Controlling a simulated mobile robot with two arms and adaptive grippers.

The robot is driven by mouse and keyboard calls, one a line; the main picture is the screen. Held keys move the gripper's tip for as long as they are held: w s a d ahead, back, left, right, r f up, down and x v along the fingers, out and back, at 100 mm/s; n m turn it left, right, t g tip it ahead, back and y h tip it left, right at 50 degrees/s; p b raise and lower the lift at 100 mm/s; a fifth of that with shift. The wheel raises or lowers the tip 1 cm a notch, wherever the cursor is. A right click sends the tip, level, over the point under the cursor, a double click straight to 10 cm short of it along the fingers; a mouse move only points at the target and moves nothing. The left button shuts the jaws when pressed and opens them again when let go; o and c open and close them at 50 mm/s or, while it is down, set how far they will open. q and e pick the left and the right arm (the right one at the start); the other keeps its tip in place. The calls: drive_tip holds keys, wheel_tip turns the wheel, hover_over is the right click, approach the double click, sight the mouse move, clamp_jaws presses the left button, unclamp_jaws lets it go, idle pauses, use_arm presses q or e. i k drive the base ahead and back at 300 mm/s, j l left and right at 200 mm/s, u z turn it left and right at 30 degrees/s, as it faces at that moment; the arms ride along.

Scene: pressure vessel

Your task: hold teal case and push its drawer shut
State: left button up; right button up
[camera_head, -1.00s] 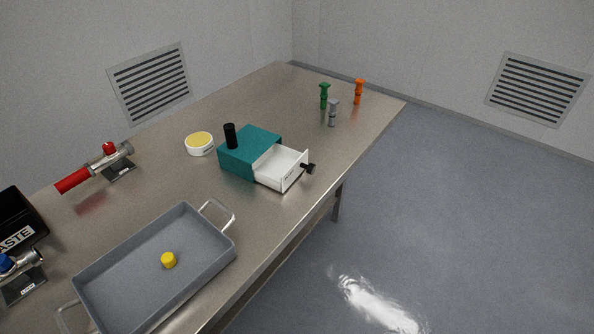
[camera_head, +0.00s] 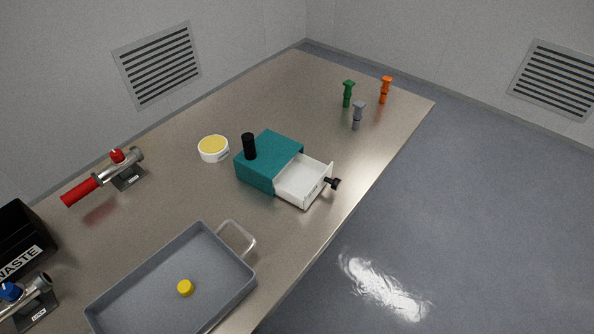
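The teal case (camera_head: 258,171) stands on the table, with a black upright post (camera_head: 249,146) on its top left. Its white drawer (camera_head: 303,181) sticks out on the right side, open, and looks empty. A black knob (camera_head: 333,183) is on the drawer's front, near the table's edge. Neither of my grippers is in the head view, and nothing touches the case or the drawer.
A grey tray (camera_head: 222,297) with a yellow piece (camera_head: 185,287) lies in front. A white round tub (camera_head: 213,149) stands left of the case. Green (camera_head: 348,93), grey (camera_head: 357,116) and orange (camera_head: 384,90) pieces stand at the far end. A red-handled valve (camera_head: 110,172) is at left.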

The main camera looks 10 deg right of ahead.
sight(302, 179)
drive_tip(key=k+l, duration=0.15)
drive_tip(key=k, duration=0.35)
drive_tip(key=k+l, duration=0.15)
drive_tip(key=k, duration=0.35)
